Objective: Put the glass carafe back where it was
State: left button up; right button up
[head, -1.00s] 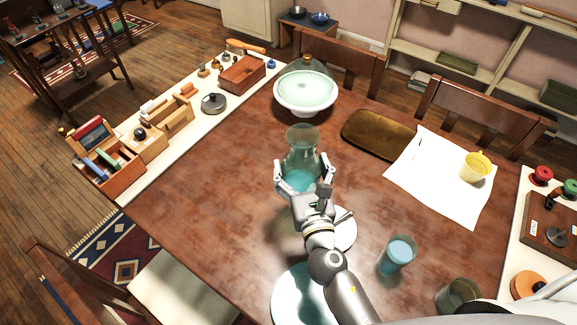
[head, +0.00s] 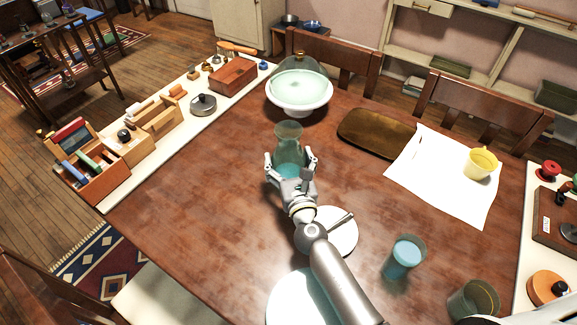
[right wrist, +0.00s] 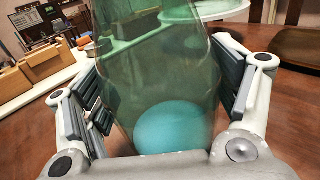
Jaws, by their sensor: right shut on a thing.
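The glass carafe (head: 288,137) is greenish, clear and narrow-necked, with teal liquid low inside. It stands about upright near the middle of the brown table (head: 215,205), in front of the domed cake stand. My right gripper (head: 290,162) is shut around its lower body, a finger on each side. In the right wrist view the carafe (right wrist: 160,75) fills the space between the two padded fingers, with the teal liquid (right wrist: 178,125) at the bottom. The fingers hide its base in the head view, so I cannot tell whether it touches the table. My left gripper is out of view.
The cake stand (head: 299,107) is just beyond the carafe. A brown tray (head: 376,133), white paper (head: 440,185) and yellow cup (head: 480,163) lie right. Plates (head: 338,228) lie under my arm. A blue-filled glass (head: 404,257) stands near. Table left of the carafe is clear.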

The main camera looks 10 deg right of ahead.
dwell(0.3)
jog(key=shift+f, duration=0.2)
jog(key=o, duration=1.6)
jog(key=shift+s, duration=0.25)
jog(key=s+b, duration=0.1)
jog(key=s, duration=1)
jog(key=shift+s+r, duration=0.1)
jog(key=shift+s, duration=0.25)
